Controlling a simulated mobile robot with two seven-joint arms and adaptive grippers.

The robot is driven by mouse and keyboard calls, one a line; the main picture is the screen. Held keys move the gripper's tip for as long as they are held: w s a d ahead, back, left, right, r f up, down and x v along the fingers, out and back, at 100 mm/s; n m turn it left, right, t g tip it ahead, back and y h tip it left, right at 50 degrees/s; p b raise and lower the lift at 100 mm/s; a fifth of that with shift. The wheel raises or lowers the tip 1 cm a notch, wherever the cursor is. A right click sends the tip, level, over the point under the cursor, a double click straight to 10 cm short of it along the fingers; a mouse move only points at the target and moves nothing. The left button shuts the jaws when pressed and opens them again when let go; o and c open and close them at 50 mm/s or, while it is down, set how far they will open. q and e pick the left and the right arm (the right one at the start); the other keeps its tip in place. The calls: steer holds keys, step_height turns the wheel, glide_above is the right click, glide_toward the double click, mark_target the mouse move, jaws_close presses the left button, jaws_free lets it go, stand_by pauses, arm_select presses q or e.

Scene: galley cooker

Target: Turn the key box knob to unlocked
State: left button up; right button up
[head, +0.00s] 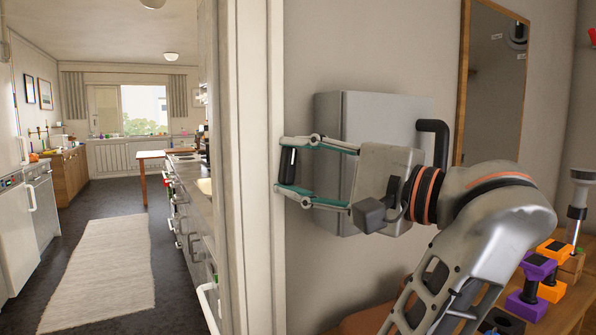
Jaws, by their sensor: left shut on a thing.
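The key box is a grey metal box (375,108) on the wall, with a black bent handle (434,127) by its upper right edge. My left gripper (288,164) reaches leftward across the lower front of the box, its tips past the box's left edge in the picture. Its teal-lined fingers are shut on a dark upright piece (288,161). I cannot tell whether this piece is the key box knob. The gripper body and wrist cover the lower right part of the box, and no knob marking or lock setting can be read. My right gripper is not in view.
A pale door frame (258,260) stands just left of the gripper. Beyond it are a galley counter and a kitchen floor with a light rug (105,265). A mirror (495,85) hangs right of the box. Purple and orange dumbbells (537,268) rest on a wooden surface at lower right.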

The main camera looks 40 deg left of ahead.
arm_select(q)
steer(key=shift+n+h, duration=0.3)
steer(key=shift+n, duration=0.4)
steer(key=o, duration=0.8)
